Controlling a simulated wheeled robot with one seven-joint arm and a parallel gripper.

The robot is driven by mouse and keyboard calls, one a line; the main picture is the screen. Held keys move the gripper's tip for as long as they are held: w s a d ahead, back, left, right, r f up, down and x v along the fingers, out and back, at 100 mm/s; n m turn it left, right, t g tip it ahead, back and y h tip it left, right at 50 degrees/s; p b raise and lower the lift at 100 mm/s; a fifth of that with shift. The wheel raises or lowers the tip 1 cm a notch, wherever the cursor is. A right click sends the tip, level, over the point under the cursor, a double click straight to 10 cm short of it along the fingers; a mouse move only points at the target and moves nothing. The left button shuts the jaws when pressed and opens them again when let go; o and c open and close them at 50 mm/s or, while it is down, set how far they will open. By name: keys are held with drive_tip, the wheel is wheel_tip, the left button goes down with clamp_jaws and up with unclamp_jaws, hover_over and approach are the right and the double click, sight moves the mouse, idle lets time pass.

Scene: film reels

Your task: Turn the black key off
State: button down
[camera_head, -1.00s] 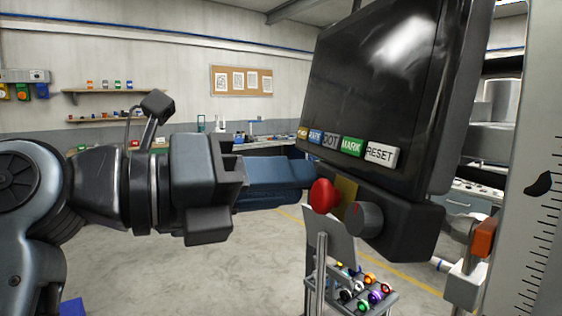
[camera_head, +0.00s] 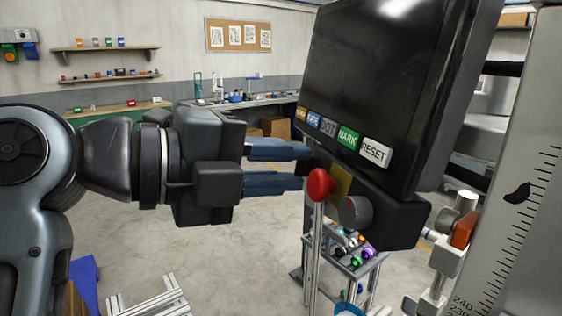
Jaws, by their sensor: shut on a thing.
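The dark control panel (camera_head: 380,85) hangs at right, with a row of labelled buttons (camera_head: 345,138) under its screen. Below them are a red mushroom button (camera_head: 319,185) and a dark grey round knob (camera_head: 355,213). My gripper (camera_head: 307,167) reaches in from the left. Its two blue fingers lie one above the other with a gap between them, their tips at the left end of the panel's lower box. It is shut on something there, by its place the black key. The key itself is not clearly visible, hidden at the tips and the panel's edge.
A metal cart with coloured parts (camera_head: 350,250) stands below the panel. A white scaled column (camera_head: 510,200) and a fitting with an orange block (camera_head: 465,229) stand close at right. A workbench (camera_head: 255,101) lines the back wall. The floor at lower left holds aluminium profiles (camera_head: 150,300).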

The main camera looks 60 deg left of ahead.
idle(0.5)
drive_tip(key=c, duration=1.2)
unclamp_jaws()
drive_tip(key=b+v, duration=0.2)
drive_tip(key=v, duration=0.6)
drive_tip(key=shift+a, duration=0.1)
